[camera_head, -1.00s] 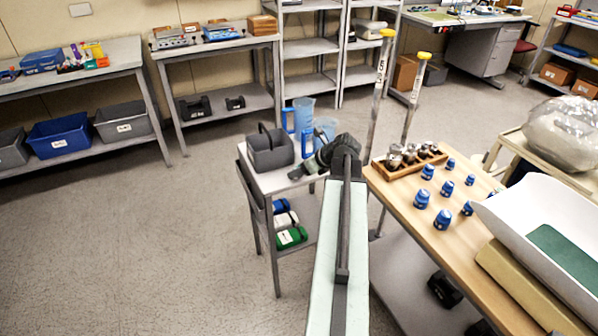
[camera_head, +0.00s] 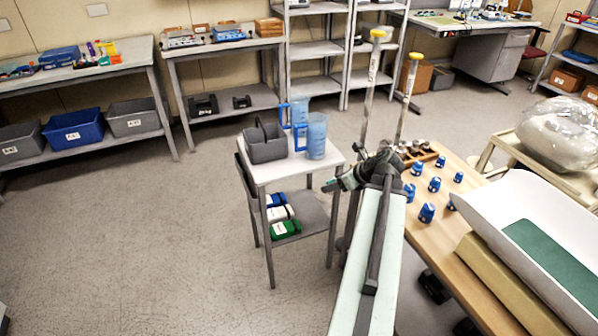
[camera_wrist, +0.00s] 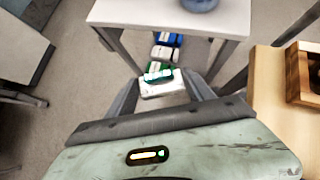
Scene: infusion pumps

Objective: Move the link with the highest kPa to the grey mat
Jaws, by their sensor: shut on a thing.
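My gripper (camera_wrist: 163,98) is shut on a small pale block (camera_wrist: 165,88), held between its fingertips in the wrist view. In the head view my gripper (camera_head: 332,186) hangs by the right edge of the small cart (camera_head: 279,171). The held thing is too small to make out there. Several blue-capped pieces (camera_head: 427,212) stand on the wooden bench. Behind them a wooden rack (camera_head: 438,150) holds several round metallic pieces, partly hidden by my arm. No kPa reading is legible. I cannot identify a grey mat.
The cart carries a grey caddy (camera_head: 266,148) and blue-handled jugs (camera_head: 316,137). Blue, white and green packs (camera_head: 285,229) lie on its lower shelf. A white tray (camera_head: 490,207) with a green pad (camera_head: 555,255) lies at right. Floor at left is clear.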

